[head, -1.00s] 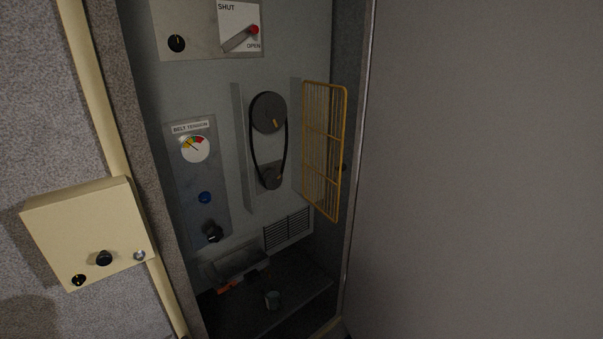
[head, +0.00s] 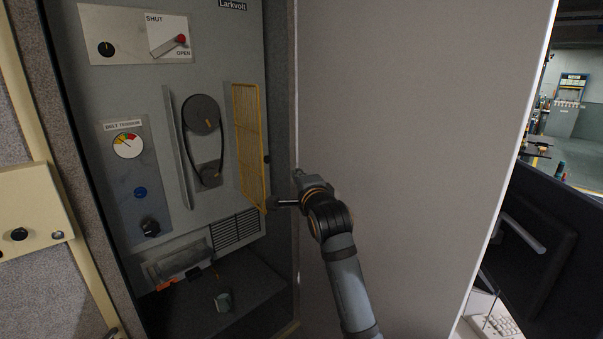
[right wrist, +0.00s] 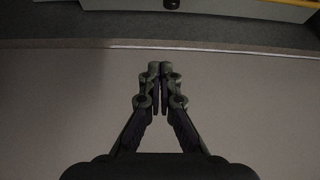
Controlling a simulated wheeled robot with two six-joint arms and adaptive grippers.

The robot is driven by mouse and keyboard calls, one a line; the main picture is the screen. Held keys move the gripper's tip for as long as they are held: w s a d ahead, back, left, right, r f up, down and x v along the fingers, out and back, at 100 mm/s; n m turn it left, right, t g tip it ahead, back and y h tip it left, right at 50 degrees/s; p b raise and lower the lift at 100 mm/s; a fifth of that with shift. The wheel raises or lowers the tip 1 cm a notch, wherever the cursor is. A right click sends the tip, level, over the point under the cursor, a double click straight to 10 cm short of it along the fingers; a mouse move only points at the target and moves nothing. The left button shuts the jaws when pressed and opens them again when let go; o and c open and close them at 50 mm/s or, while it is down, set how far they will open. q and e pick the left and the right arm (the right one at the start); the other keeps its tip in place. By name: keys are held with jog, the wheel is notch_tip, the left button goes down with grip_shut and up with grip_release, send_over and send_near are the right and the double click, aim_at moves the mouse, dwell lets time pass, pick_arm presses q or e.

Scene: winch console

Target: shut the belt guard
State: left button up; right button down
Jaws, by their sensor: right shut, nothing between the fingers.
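The belt guard (head: 248,148) is a yellow wire-mesh panel in the open cabinet in the head view. It stands swung out to the right of the belt and its two pulleys (head: 203,140), leaving them uncovered. My right gripper (head: 276,204) is beside the guard's lower right corner, pointing left; I cannot tell whether it touches. In the right wrist view the fingers (right wrist: 160,70) are shut together with nothing between them. My left gripper is not in view.
The grey cabinet door (head: 410,120) stands open on the right, behind my right arm. A cup (head: 223,301) sits on the cabinet's dark floor. A cream box (head: 30,210) is on the left wall. A red-knobbed lever (head: 170,45) is above the belt.

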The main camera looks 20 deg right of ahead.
jog(key=w+a+p, duration=0.3)
jog(key=w+p, duration=0.3)
jog(key=w, duration=0.3)
jog(key=shift+r, duration=0.2)
jog(key=shift+w+d, duration=0.15)
jog(key=shift+w, duration=0.05)
jog(key=shift+s, duration=0.1)
